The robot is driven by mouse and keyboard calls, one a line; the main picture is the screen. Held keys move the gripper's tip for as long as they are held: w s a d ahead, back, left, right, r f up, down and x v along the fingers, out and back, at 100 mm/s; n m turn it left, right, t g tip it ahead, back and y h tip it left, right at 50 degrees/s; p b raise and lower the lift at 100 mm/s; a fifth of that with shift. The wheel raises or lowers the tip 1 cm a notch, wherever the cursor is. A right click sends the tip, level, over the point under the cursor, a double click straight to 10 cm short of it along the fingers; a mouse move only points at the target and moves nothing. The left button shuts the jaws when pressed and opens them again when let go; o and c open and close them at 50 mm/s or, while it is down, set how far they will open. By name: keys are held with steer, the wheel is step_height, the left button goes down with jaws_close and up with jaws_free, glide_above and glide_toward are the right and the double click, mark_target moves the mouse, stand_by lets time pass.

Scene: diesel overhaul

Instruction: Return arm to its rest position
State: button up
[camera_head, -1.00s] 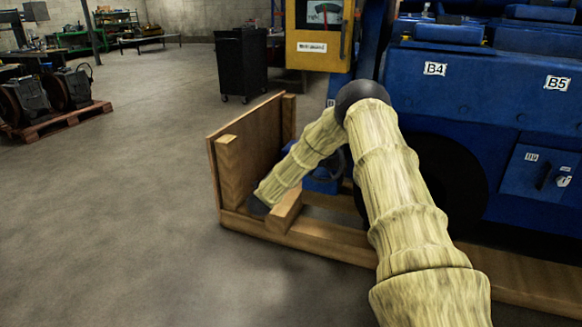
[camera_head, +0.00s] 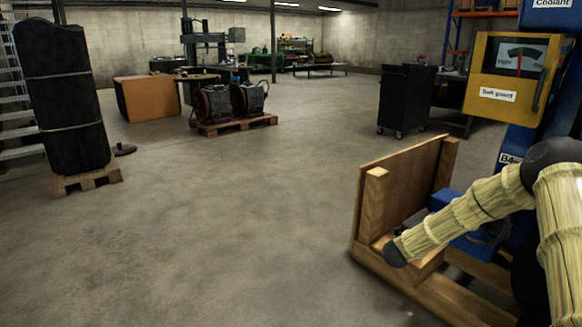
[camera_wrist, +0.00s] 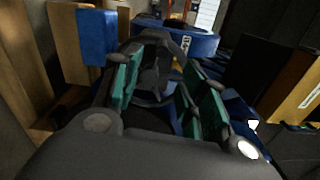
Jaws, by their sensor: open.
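My gripper (camera_wrist: 163,78) fills the middle of the wrist view. Its two dark fingers with green pads stand apart, and I see nothing held between them. In the head view my arm, in a pale yellow ribbed cover, comes in at the right edge and bends at a dark joint. Its forearm slopes down to the left and ends in a dark tip over the wooden crate (camera_head: 397,192). In the wrist view, wooden boards and blue parts lie close around the fingers.
A yellow gauge box (camera_head: 503,112) stands above the crate at right. A dark cabinet (camera_head: 405,98) on casters is behind it. A pallet with machine parts (camera_head: 235,122) and a dark wrapped stack (camera_head: 66,100) stand at the left. The floor between is clear.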

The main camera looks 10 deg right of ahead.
steer(key=s+a+f+n+t+y, duration=0.2)
steer(key=s+a+f+n+y, duration=0.15)
steer(key=a+f+n, duration=0.5)
steer(key=s+a+f+n+t+y, duration=0.15)
steer(key=a+f+n+y, duration=0.35)
steer(key=a+f, duration=0.65)
steer(key=s+a+f+n+g+y, duration=0.3)
steer(key=s+a+f+n, duration=0.25)
steer(key=s+a, duration=0.35)
steer(key=s+a+f+n+g+y, duration=0.25)
steer(key=s+a+f+n, duration=0.45)
steer(key=s, duration=0.5)
steer(key=s+a+n+g+y, duration=0.1)
steer(key=s+a+n+g, duration=0.2)
steer(key=s, duration=1)
steer(key=s+a+n+g+y, duration=0.1)
steer(key=s+a+n+g, duration=0.2)
steer(key=s, duration=1)
step_height(320, 180, up, 22)
steer(key=p, duration=2.2)
